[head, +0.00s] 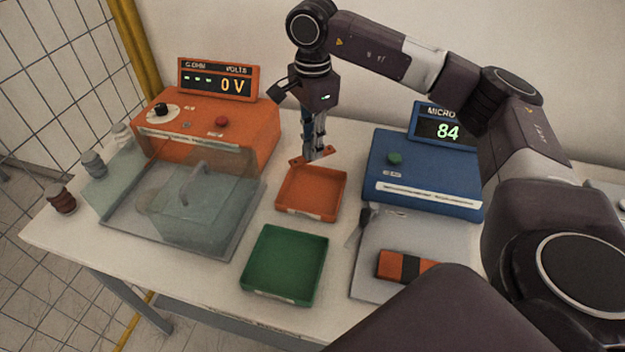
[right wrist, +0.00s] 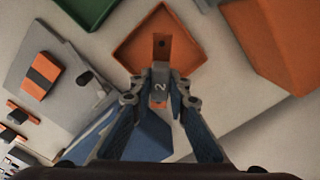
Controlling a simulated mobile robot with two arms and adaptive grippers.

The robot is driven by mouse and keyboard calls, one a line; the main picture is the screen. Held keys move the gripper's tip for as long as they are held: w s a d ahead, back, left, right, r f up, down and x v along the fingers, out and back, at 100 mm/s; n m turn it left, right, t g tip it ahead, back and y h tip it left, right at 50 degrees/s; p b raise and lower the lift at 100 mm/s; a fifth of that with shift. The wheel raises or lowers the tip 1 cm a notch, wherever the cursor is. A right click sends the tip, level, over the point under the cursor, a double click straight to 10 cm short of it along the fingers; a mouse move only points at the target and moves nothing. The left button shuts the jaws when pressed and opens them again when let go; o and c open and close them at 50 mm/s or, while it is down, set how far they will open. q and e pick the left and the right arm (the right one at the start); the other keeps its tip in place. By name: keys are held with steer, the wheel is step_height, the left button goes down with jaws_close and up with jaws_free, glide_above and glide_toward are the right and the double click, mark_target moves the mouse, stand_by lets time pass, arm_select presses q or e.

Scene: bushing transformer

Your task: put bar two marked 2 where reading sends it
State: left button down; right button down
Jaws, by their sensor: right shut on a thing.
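My right gripper (head: 315,148) is shut on bar two, an orange bar (head: 299,161) with a grey middle. In the right wrist view its fingers (right wrist: 160,92) grip the grey middle, which shows a 2 (right wrist: 160,86); one orange end with a hole points away from the gripper. The bar is at the back edge of the orange tray (head: 311,197), seemingly above it. The orange tray looks empty, as does the green tray (head: 285,262) in front of it. The blue micro-ohm meter (head: 425,172) reads 84 (head: 447,131). My left gripper is not in view.
The orange tester (head: 222,120) at the left reads 0 V. A clear cover with a handle (head: 196,183) stands before it. Brown and grey bushings (head: 62,199) stand at the left edge. An orange and black block (head: 404,266) lies on the grey plate (head: 375,237).

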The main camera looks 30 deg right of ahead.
steer(key=p, duration=0.2)
glide_above(313, 193)
step_height(313, 193, down, 8)
steer(key=shift+r, duration=0.15)
step_height(313, 193, down, 4)
steer(key=shift+f+p, duration=0.1)
steer(key=shift+p, duration=0.2)
steer(key=shift+f, duration=0.1)
steer(key=shift+f, duration=0.1)
steer(key=shift+f+b, duration=0.15)
steer(key=shift+b, duration=0.15)
steer(key=c, duration=1.8)
jaws_free()
steer(key=shift+c, duration=0.2)
